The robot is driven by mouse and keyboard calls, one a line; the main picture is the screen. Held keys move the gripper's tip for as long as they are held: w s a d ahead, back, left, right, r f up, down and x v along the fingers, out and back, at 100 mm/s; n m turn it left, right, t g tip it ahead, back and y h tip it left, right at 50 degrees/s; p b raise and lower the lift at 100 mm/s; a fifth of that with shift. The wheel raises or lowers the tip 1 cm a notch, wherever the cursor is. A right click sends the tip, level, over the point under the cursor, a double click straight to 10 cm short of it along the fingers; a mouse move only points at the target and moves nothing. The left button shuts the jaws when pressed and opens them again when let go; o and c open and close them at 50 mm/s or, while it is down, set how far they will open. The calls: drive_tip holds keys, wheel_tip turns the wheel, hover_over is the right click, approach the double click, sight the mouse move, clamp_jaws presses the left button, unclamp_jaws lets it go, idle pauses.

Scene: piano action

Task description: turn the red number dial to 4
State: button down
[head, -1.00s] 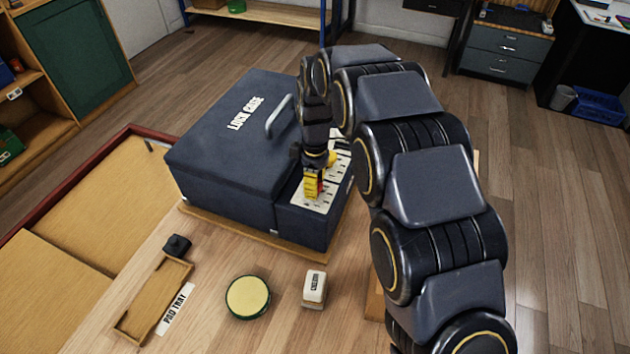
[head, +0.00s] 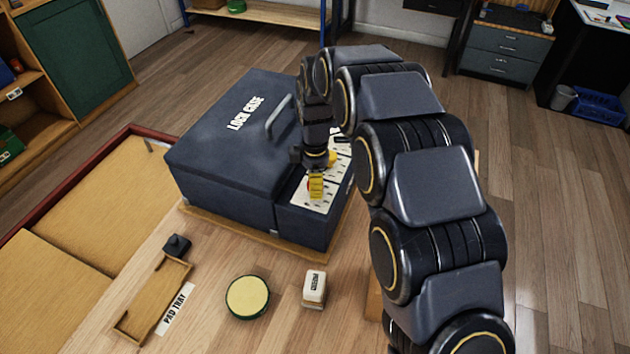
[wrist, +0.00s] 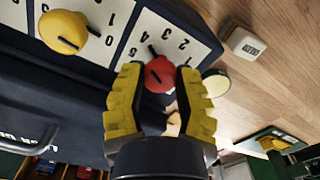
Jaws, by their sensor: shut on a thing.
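The red number dial (wrist: 160,75) sits on a white numbered plate in the wrist view, with upside-down numerals around it, 4 among them. In the head view only a sliver of red (head: 310,186) shows beside the fingers. My gripper (wrist: 161,85) has its yellow fingers on both sides of the red dial and is shut on it. In the head view my gripper (head: 316,188) reaches down to the front panel of the dark lock case (head: 205,145). A dark pointer mark shows on the dial, but I cannot read its number surely.
A yellow dial (wrist: 63,32) stands beside the red one on its own numbered plate. The lid handle (head: 279,117) rises near my arm. A pad tray (head: 128,325), a black block (head: 177,246), a round yellow-topped pad (head: 248,297) and a white block (head: 314,287) lie on the bench in front.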

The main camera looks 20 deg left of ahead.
drive_tip(key=shift+f, duration=0.15)
drive_tip(key=c, duration=0.6)
unclamp_jaws()
drive_tip(key=shift+c, duration=0.2)
wheel_tip(320, 180, up, 12)
